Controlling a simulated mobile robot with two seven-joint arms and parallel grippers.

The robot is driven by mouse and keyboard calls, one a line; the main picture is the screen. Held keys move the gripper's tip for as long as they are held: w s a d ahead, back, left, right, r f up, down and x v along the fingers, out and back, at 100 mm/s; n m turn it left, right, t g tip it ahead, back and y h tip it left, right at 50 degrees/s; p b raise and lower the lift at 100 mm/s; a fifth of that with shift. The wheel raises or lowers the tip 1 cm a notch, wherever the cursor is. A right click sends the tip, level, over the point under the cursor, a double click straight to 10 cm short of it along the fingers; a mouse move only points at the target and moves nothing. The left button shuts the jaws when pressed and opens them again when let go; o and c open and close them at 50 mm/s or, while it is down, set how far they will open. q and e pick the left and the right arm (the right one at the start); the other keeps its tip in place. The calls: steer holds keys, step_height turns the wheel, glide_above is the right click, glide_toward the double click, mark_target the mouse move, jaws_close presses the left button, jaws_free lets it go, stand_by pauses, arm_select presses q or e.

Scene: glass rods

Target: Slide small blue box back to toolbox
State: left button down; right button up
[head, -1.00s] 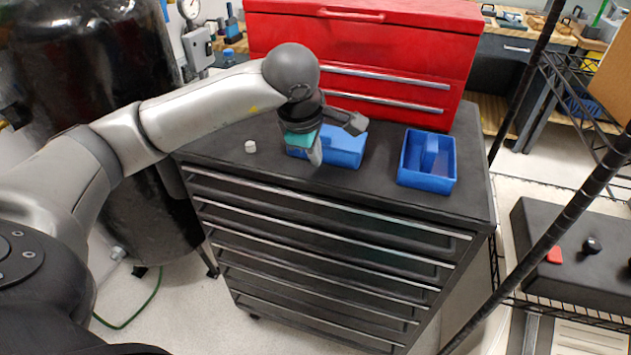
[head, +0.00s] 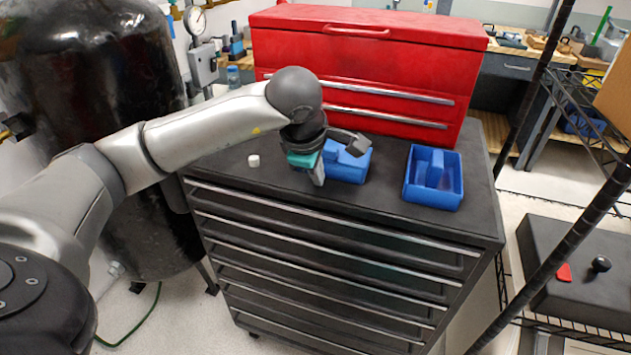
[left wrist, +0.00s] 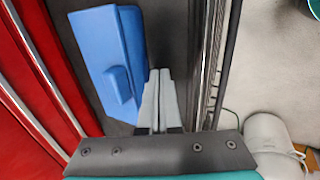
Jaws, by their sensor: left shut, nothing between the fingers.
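A small blue box (head: 347,165) stands on the black cabinet top in front of the red toolbox (head: 370,65). A strip of dark top separates it from the toolbox in the left wrist view. My left gripper (head: 319,174) is low at the box's front left and hides part of it. In the left wrist view the fingers (left wrist: 160,78) are shut together and empty. They are beside the long front side of the blue box (left wrist: 108,55), close to it; I cannot tell whether they touch. My right gripper is not in view.
A second, open blue box (head: 433,200) stands to the right on the cabinet top (head: 380,205). A small white cap (head: 253,161) lies to the left. A black tank (head: 100,60) stands left of the cabinet. Shelf posts rise at the right.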

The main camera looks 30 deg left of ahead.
mark_target(334, 143)
arm_select(q)
steer(key=shift+w+f, duration=0.15)
steer(key=shift+f, duration=0.05)
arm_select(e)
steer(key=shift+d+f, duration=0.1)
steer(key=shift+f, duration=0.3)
